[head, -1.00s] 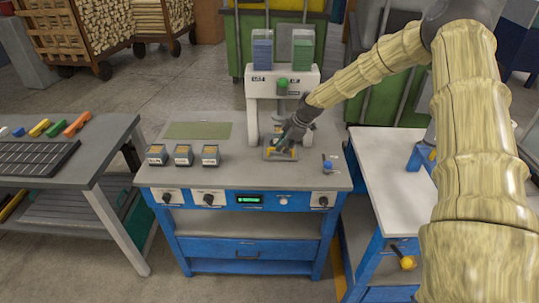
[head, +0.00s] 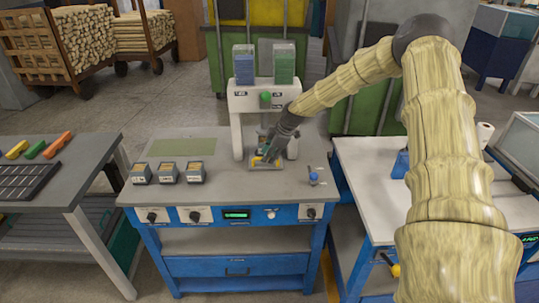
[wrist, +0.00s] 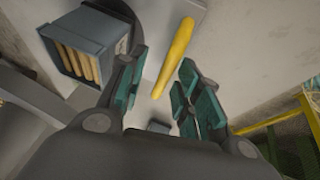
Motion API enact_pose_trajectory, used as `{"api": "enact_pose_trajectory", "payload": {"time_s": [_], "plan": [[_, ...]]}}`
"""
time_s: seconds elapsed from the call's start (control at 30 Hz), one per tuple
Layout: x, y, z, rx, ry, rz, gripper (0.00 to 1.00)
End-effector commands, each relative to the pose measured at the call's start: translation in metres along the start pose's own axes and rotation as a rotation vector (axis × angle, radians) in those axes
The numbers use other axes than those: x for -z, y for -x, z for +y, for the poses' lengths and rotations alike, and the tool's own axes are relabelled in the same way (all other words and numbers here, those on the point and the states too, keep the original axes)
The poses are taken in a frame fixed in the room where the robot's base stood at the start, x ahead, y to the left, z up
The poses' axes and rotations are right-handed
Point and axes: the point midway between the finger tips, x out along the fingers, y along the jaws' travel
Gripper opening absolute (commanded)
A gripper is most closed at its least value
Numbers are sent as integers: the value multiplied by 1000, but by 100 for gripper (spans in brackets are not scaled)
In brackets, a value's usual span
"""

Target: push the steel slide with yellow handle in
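The yellow handle (wrist: 177,55) of the slide shows in the wrist view as a rod lying between my two teal-padded fingers. My gripper (wrist: 160,88) is open, with a gap visible on each side of the handle. In the head view my gripper (head: 268,150) is low at the foot of the white press (head: 238,133). A bit of yellow shows by its fingertips, over a steel plate (head: 266,168). The steel body of the slide is mostly hidden by my gripper, so how far in it sits cannot be told.
A dark box with wooden pieces (wrist: 88,45) is beside my left finger in the wrist view. Three small bins (head: 168,172) stand left on the grey bench (head: 222,188). A blue-knobbed item (head: 313,177) stands at right. A green mat (head: 182,146) lies behind the bins.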

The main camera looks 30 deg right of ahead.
Motion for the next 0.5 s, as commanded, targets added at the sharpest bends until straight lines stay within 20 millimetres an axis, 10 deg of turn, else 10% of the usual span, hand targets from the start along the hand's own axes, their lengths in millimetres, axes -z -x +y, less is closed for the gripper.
{"api": "enact_pose_trajectory", "payload": {"time_s": [0.5], "plan": [[1, 34, 0, 1, 2, 1, 34]]}}
